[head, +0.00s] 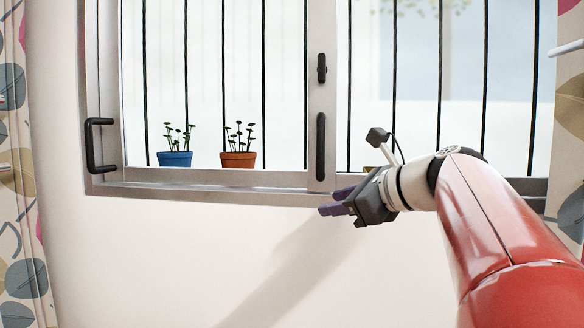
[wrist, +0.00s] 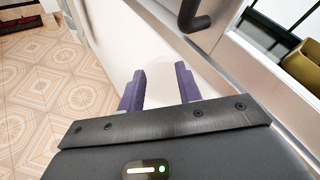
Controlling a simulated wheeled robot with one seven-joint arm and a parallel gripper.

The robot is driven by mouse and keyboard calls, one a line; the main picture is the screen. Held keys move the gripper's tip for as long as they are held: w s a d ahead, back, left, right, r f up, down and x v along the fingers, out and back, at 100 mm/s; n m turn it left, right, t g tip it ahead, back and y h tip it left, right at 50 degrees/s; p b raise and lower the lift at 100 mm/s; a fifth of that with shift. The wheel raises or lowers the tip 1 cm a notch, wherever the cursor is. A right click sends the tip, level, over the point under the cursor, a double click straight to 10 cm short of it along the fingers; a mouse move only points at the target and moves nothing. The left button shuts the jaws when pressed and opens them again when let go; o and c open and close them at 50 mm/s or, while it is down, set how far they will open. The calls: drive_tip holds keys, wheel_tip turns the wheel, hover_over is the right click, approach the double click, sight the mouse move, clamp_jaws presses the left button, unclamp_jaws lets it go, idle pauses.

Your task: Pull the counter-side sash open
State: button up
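The window has sliding sashes in a grey frame (head: 200,190). A dark vertical handle (head: 320,146) sits on the middle stile, with a small dark latch (head: 321,68) above it. A larger black D-shaped handle (head: 97,145) is at the left edge of the window. My gripper (head: 333,202) is just below the lower rail, under and slightly right of the middle handle, apart from it. Its two purple fingers are spread with nothing between them, as the wrist view (wrist: 160,88) shows. In that view the lower end of a dark handle (wrist: 196,18) hangs beyond the fingers, up and right.
A blue pot (head: 174,159) and an orange pot (head: 238,160) with plants stand behind the glass, near vertical black bars. An olive pot (wrist: 301,64) shows at right in the wrist view. Patterned curtains (head: 20,200) hang at both sides. The wall (head: 180,260) below is clear.

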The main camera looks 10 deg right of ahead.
sight(324, 141)
wheel_tip(324, 141, up, 10)
drive_tip(key=d+m+t+y, duration=0.2)
drive_tip(key=d+m+y, duration=0.1)
drive_tip(key=y, duration=0.1)
drive_tip(key=x, duration=0.8)
drive_tip(key=shift+w+d+r+p, duration=0.1)
drive_tip(key=shift+w+d+p, duration=0.05)
drive_tip(key=shift+p, duration=0.25)
clamp_jaws()
